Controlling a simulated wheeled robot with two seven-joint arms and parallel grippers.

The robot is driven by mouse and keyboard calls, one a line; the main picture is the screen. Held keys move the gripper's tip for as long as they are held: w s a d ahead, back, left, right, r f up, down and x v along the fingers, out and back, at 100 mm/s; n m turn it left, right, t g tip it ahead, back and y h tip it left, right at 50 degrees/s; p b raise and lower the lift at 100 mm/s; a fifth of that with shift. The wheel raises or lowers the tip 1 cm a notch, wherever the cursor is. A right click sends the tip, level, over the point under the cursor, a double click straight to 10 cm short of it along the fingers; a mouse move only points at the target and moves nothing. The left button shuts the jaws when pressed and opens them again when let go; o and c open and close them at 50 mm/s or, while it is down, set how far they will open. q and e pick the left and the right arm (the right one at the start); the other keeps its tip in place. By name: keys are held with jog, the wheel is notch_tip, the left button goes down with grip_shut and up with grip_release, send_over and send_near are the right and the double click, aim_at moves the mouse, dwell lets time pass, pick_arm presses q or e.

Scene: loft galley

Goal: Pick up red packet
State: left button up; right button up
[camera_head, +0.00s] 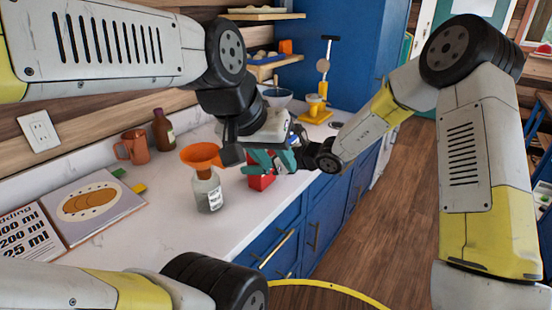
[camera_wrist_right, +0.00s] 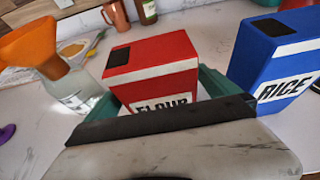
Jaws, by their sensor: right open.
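The red packet, labelled FLOUR (camera_wrist_right: 160,68), stands on the white counter. In the head view only its lower part (camera_head: 261,183) shows below my right gripper (camera_head: 268,161). My right gripper is open, with teal fingers at either side of the packet. In the right wrist view the gripper (camera_wrist_right: 158,100) hides the packet's lower front; whether a finger touches it I cannot tell. My left arm comes in from the left in the head view, its dark end near the orange funnel. I cannot make out the state of its jaws.
A blue RICE packet (camera_wrist_right: 280,60) stands close right of the red packet. An orange funnel (camera_head: 202,155) sits in a clear bottle (camera_head: 207,192) on the left. A clay mug (camera_head: 133,147), brown bottle (camera_head: 162,130) and recipe book (camera_head: 92,207) lie toward the wall.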

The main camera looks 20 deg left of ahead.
jog(key=shift+x, duration=1.35)
jog(key=c, duration=1.6)
jog(key=shift+c, duration=0.2)
jog(key=shift+r, duration=0.5)
jog(key=s+d+r, duration=0.4)
jog(key=s+d, duration=0.5)
jog(key=d, duration=0.4)
jog(key=shift+s, duration=0.3)
